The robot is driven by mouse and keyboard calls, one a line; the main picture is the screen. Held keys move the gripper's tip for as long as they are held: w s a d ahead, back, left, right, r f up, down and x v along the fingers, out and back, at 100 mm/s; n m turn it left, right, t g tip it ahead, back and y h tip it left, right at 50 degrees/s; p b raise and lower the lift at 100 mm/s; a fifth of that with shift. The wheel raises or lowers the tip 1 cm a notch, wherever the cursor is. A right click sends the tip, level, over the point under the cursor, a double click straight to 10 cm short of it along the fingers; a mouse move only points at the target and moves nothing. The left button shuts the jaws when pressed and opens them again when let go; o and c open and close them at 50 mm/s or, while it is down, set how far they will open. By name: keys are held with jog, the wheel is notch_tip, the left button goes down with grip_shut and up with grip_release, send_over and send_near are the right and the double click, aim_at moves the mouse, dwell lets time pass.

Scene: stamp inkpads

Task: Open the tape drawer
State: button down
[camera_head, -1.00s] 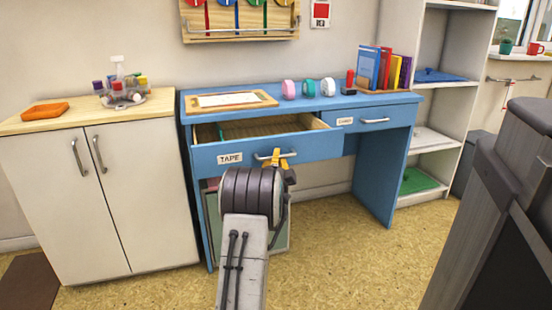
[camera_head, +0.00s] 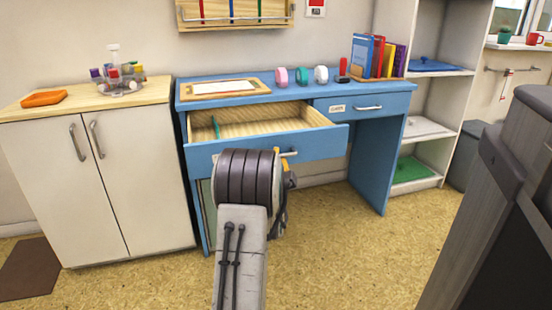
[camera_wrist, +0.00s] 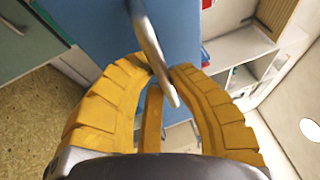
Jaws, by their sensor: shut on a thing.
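The blue desk's left drawer (camera_head: 322,138) is pulled out, and its bare wooden inside shows with a green divider on the left. Its front label is hidden behind my arm in the head view. My gripper (camera_wrist: 161,70) has yellow fingers shut on the drawer's metal handle (camera_wrist: 152,42), which passes between the fingertips in the wrist view. In the head view my arm covers most of the gripper, and part of the handle (camera_head: 291,153) shows to its right.
A second drawer (camera_head: 365,106) on the right is closed. The desktop (camera_head: 225,97) holds a framed sheet, tape rolls and books. A white cabinet (camera_head: 95,190) stands left and a shelf (camera_head: 428,128) right. Floor (camera_head: 340,250) in front is clear.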

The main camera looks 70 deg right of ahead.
jog(key=c, duration=1.1)
grip_release()
jog(key=shift+v, duration=3.75)
